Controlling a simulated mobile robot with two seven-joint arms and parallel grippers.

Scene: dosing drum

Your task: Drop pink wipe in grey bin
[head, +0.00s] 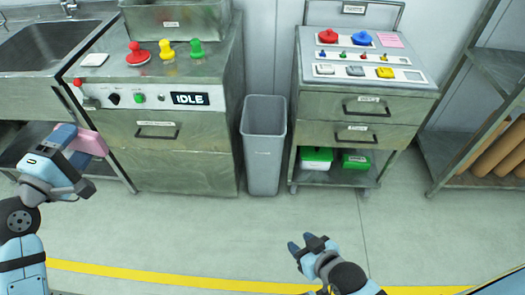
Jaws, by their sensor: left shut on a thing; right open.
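A pink wipe (90,143) is in my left gripper (70,152) at the left of the head view. The gripper is shut on it and holds it in front of the metal cabinet, well to the left of the bin. The grey bin (263,160) stands upright on the floor between the cabinet and the drawer cart; its top is open, and I see nothing in it. My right gripper (303,244) is open and empty, low over the floor in front of the bin and to its right.
The metal cabinet (190,165) with knobs and an "IDLE" display stands left of the bin. The drawer cart (350,132) stands right of it, with a flat pink sheet (388,39) on top. A shelf rack (455,150) is far right. The floor before the bin is clear.

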